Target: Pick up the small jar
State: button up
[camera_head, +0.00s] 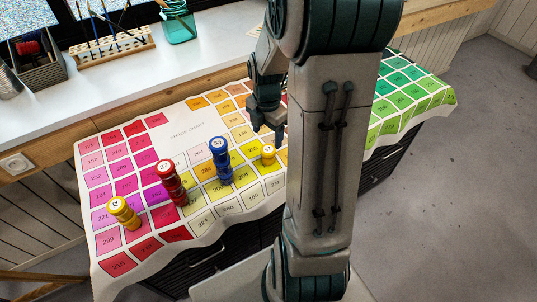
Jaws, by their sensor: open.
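Several numbered jars stand on a colour-chart cloth (187,137). The smallest is a short yellow jar (268,155), upright at the right end of the row, close to my arm. A taller blue jar (222,165) stands to its left, then a red jar (171,185), and another yellow jar (126,216) at the far left. My gripper (268,127) is open and points down, just behind the short yellow jar in the picture. It looks empty. I cannot tell its exact height or gap from the jar. My arm hides part of the cloth's right side.
A white windowsill (145,82) runs behind the cloth. It holds a wooden brush rack (112,48), a grey basket (42,72) and a teal glass jar with brushes (178,24). The cloth's back left is clear. Open floor (455,170) lies to the right.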

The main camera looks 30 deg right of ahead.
aim_at(269, 149)
notch_tip(269, 149, down, 4)
jog(key=shift+r, duration=0.15)
jog(key=shift+s+d+f, duration=0.1)
jog(key=shift+f, duration=1.25)
jog(key=shift+s+f, duration=0.1)
jog(key=shift+f, duration=1.2)
jog(key=c, duration=1.1)
